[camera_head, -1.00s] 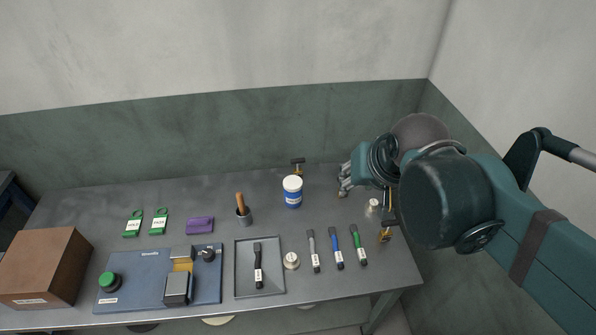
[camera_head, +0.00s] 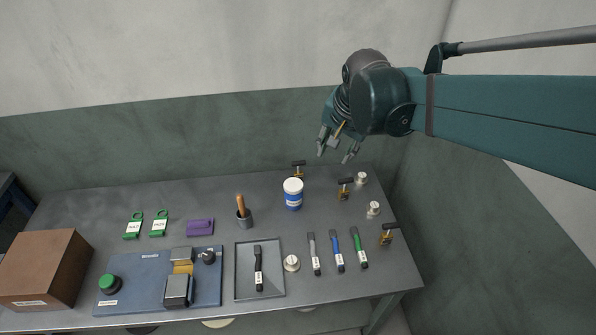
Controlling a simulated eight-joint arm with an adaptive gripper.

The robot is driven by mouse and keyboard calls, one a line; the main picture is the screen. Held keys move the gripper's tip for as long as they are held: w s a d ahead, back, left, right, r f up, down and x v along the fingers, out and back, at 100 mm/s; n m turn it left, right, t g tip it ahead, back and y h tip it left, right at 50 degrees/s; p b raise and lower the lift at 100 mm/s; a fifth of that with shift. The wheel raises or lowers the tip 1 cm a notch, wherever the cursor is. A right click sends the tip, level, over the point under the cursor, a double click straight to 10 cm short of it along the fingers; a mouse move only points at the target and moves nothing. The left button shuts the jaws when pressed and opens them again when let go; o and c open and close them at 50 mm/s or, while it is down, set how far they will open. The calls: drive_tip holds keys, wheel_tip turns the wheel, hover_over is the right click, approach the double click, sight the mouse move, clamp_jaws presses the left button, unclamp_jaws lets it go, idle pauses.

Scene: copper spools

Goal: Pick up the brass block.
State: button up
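My gripper (camera_head: 337,147) is raised above the back right of the table, with its fingers spread apart. A small tan or brass-coloured piece shows between the fingers, but I cannot tell whether it belongs to the gripper. A brass-coloured block (camera_head: 182,267) sits between grey blocks on the blue fixture (camera_head: 130,275). Three small brass-coloured pieces with black T-shaped tops stand on the right: one at the back (camera_head: 298,172), one below and right of my gripper (camera_head: 343,193), one near the right edge (camera_head: 386,238). I cannot tell which one is the named block.
A blue-and-white jar (camera_head: 293,195) and a grey cup (camera_head: 244,219) with a wooden handle stand mid-table. A tray (camera_head: 240,284) holds a black marker-like item. Several pens, silver knobs (camera_head: 373,209), a purple item (camera_head: 200,227), green tags and a brown box (camera_head: 40,262) surround them.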

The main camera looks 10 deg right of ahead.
drive_tip(key=w+a+f+m+g, duration=0.25)
drive_tip(key=w+f+m, duration=0.5)
drive_tip(key=w, duration=0.75)
drive_tip(key=m+g, duration=0.2)
drive_tip(key=m, duration=0.2)
hover_over(299, 173)
drive_tip(key=shift+t, duration=0.25)
wheel_tip(299, 173, down, 17)
drive_tip(key=shift+w+r, duration=0.1)
drive_tip(key=shift+w, duration=0.05)
drive_tip(key=shift+w+f, duration=0.2)
drive_tip(key=shift+f, duration=0.35)
drive_tip(key=shift+f+b, duration=0.35)
drive_tip(key=shift+f, duration=0.95)
drive_tip(key=shift+f+b, duration=0.55)
drive_tip(key=shift+f, duration=2.05)
